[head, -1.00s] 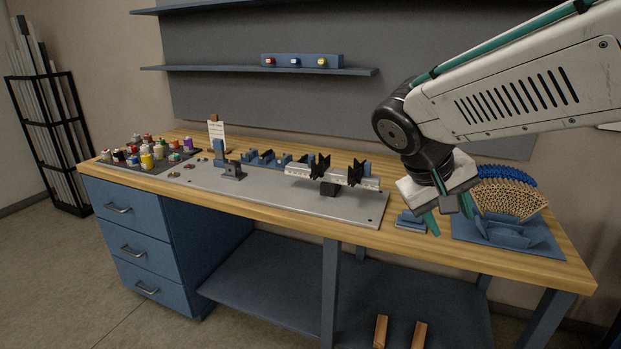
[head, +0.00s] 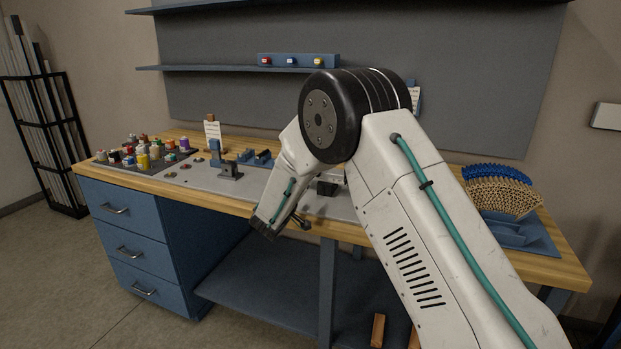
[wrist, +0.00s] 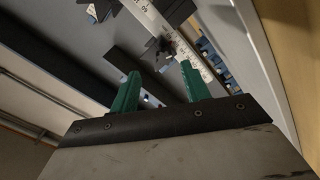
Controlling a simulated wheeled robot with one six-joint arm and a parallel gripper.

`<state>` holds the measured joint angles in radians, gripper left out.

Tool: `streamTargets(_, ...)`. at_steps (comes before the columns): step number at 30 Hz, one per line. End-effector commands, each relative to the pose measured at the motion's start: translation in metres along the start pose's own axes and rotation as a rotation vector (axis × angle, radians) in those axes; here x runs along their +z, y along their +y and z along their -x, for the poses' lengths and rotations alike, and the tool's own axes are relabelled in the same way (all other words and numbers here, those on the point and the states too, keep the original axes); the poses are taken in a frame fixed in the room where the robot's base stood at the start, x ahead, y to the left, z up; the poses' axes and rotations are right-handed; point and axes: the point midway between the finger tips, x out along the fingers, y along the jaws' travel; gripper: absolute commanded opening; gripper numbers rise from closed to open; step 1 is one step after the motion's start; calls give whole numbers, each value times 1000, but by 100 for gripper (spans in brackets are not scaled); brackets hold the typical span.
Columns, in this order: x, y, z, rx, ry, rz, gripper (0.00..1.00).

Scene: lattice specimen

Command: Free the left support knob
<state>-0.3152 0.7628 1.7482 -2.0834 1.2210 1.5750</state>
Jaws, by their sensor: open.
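My gripper (wrist: 160,82) shows in the wrist view as two green fingers, apart, with nothing held between them. Just beyond the fingertips is a dark star-shaped knob (wrist: 160,50) by a pale, marked bar (wrist: 185,48). Another dark star-shaped knob (wrist: 100,10) is at the top edge of the wrist view. I cannot tell from this angle which is the left support knob. In the head view my arm hides both knobs and most of the bar, and the fingers are not visible there.
The grey plate (head: 205,180) lies on the wooden bench, with a small dark bracket (head: 230,171) and blue blocks (head: 258,158) on it. Coloured pots (head: 143,160) stand at left. A blue tray (head: 535,240) with a tan and blue lattice (head: 502,190) is at right.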

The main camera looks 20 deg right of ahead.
Motion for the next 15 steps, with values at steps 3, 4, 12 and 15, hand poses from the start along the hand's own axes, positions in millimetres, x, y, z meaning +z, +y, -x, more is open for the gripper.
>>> streamTargets(3, -3, -7, -8, -3, 18, -4, 47)
streamTargets(4, -3, -7, -11, -3, 18, -4, 47)
streamTargets(12, -3, -6, -54, -2, 16, -3, 47)
streamTargets(15, -3, -6, -67, -2, 15, -4, 47)
